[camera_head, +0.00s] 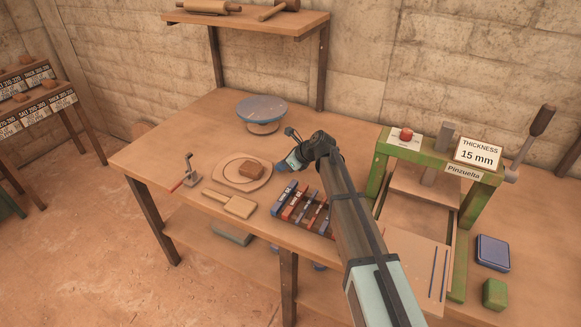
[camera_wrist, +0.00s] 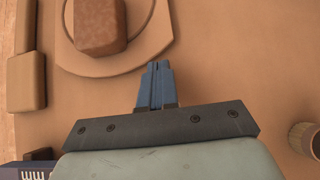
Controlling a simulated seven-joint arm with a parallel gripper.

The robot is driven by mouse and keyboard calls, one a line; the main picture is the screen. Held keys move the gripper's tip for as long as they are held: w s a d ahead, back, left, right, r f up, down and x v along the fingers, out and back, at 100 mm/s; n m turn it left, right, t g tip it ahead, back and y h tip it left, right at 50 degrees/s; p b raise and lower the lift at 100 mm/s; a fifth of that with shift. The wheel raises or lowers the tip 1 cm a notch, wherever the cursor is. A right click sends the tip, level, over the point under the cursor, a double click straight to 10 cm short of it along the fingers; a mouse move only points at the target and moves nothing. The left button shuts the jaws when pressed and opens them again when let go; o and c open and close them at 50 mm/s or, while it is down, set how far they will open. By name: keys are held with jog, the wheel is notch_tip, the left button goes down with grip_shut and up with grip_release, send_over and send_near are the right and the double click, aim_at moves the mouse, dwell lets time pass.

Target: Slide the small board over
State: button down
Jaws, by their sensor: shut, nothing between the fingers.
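A small wooden board with a handle (camera_head: 230,203) lies flat on the workbench, left of the tool rack. Its edge also shows at the left of the wrist view (camera_wrist: 27,82). Behind it lies a round board (camera_head: 229,174) with a brown clay block (camera_head: 251,170) on it; the wrist view shows the block (camera_wrist: 100,25) at the top. My gripper (camera_head: 279,168) is shut and empty, just right of the round board. In the wrist view its blue fingertips (camera_wrist: 157,66) are together, pointing toward the round board's edge and apart from the handled board.
A rack of red and blue tools (camera_head: 298,205) lies beside my arm. A blue-topped turntable (camera_head: 262,109) stands behind. A green press (camera_head: 378,167) with a 15 mm sign (camera_head: 478,154) stands right. A small red-handled clamp (camera_head: 188,172) sits at the left edge.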

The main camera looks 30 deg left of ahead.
jog(key=shift+a, duration=0.45)
